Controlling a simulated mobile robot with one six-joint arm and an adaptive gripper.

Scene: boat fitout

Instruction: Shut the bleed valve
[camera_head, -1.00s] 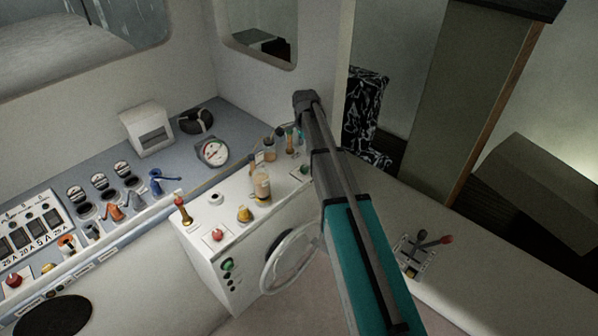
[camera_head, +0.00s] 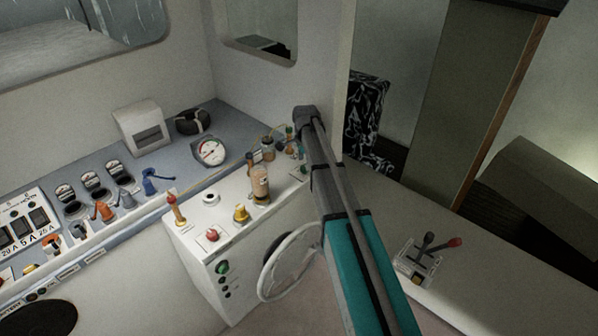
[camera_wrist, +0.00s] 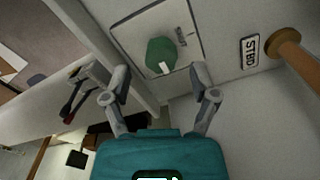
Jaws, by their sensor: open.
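My gripper (camera_wrist: 160,97) is open and empty in the wrist view, with its two grey fingers spread apart. A round green knob (camera_wrist: 161,54) with a white mark sits on a pale panel plate just beyond and between the fingertips, apart from them. Beside it is a small label (camera_wrist: 181,37) too small to read. In the head view my gripper is hidden beyond my grey and teal arm. Small green-topped fittings (camera_head: 289,131) show near the arm's end at the back of the white console. I cannot tell which fitting is the bleed valve.
A brown cylinder (camera_wrist: 295,50) and a "STBD" label (camera_wrist: 249,51) lie right of the knob. The white console (camera_head: 205,245) carries an amber-filled cylinder (camera_head: 260,185), red and yellow knobs and a handwheel (camera_head: 289,262). A lever unit (camera_head: 420,262) stands at right.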

